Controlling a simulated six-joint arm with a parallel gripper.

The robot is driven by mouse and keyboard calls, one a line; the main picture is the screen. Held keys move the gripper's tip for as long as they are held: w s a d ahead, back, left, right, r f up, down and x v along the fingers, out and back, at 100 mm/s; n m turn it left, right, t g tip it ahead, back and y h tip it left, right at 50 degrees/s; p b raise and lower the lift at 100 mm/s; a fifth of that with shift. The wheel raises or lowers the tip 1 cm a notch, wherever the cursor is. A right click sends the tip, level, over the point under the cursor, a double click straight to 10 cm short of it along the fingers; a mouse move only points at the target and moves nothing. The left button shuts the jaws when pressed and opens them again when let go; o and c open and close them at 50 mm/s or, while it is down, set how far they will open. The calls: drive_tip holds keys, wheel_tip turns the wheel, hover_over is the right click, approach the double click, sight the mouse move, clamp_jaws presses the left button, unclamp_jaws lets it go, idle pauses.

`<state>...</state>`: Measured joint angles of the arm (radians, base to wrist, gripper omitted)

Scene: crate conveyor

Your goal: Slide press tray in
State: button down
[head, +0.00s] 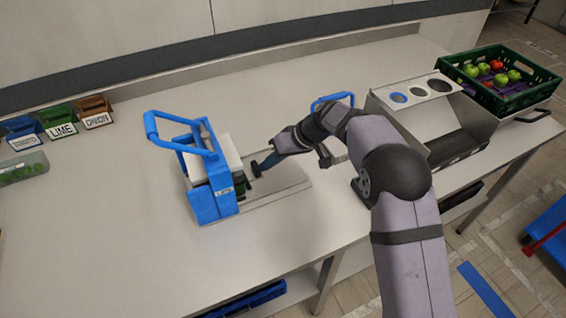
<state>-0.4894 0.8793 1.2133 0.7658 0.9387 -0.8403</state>
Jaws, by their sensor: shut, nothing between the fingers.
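The blue and white press (211,187) stands on the bench left of centre, with a blue handle (180,135) raised over its top. A flat pale tray or base plate (285,180) extends from the press to the right. My gripper (256,168) is shut and empty, low over this plate, close to the right side of the press. A small dark green thing shows at the press opening beside my fingertips. I cannot tell whether my fingers touch the tray.
Labelled bins (61,121) and a clear box of green pieces (24,170) stand at the left. A metal stand with round holes (420,92) and a green crate (548,82) of apples stand at the right. The front bench is clear.

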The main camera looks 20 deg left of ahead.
drive_tip(key=shift+s+a, duration=0.4)
drive_tip(key=shift+s, duration=0.05)
drive_tip(key=shift+r, duration=0.1)
drive_tip(key=shift+w+d+r, duration=0.1)
drive_tip(key=shift+d+r, duration=0.05)
drive_tip(key=shift+r, duration=0.2)
drive_tip(key=p+v, duration=0.2)
drive_tip(key=v, duration=0.7)
drive_tip(key=shift+w+d, duration=0.15)
drive_tip(key=shift+d, duration=0.15)
drive_tip(key=shift+d, duration=0.1)
